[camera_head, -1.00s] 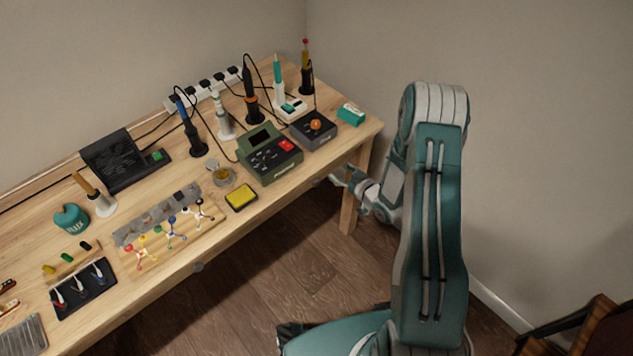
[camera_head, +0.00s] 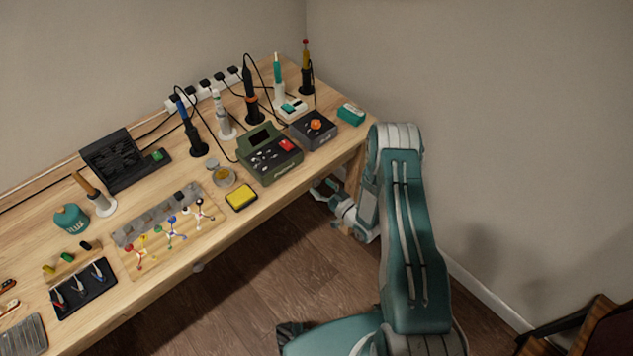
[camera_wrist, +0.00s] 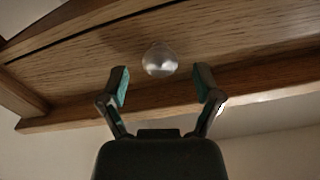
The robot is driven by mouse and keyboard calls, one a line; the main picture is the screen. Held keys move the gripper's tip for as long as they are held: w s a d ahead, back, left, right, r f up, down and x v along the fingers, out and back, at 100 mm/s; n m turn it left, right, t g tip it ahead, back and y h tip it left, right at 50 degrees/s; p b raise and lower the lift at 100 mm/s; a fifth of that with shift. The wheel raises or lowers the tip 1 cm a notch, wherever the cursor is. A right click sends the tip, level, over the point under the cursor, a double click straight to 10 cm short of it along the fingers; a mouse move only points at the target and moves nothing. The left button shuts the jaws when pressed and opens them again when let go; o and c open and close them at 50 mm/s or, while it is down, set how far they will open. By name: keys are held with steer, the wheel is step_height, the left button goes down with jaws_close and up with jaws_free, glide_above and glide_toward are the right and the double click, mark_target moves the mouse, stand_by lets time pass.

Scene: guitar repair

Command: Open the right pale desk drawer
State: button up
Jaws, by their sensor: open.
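The right drawer's pale wooden front (camera_wrist: 80,72) fills much of the wrist view, with a round, clear knob (camera_wrist: 160,59) on it. My gripper (camera_wrist: 161,84) is open, its two teal-padded fingers apart on either side of the knob's position in that view. The knob appears just beyond the fingertips; I cannot tell whether they touch it. In the head view my gripper (camera_head: 322,190) is at the front of the desk's right end, below the top's edge. The right knob cannot be made out there. The drawer looks shut.
The wooden desk (camera_head: 215,240) carries soldering tools, a green station (camera_head: 270,155) and a yellow sponge tray (camera_head: 241,197) near its front edge. Another drawer knob (camera_head: 198,267) shows farther left. The floor (camera_head: 270,285) before the desk is clear. A wall stands right.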

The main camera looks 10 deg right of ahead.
steer(key=shift+x, duration=1.3)
jaws_close()
steer(key=shift+d, duration=0.1)
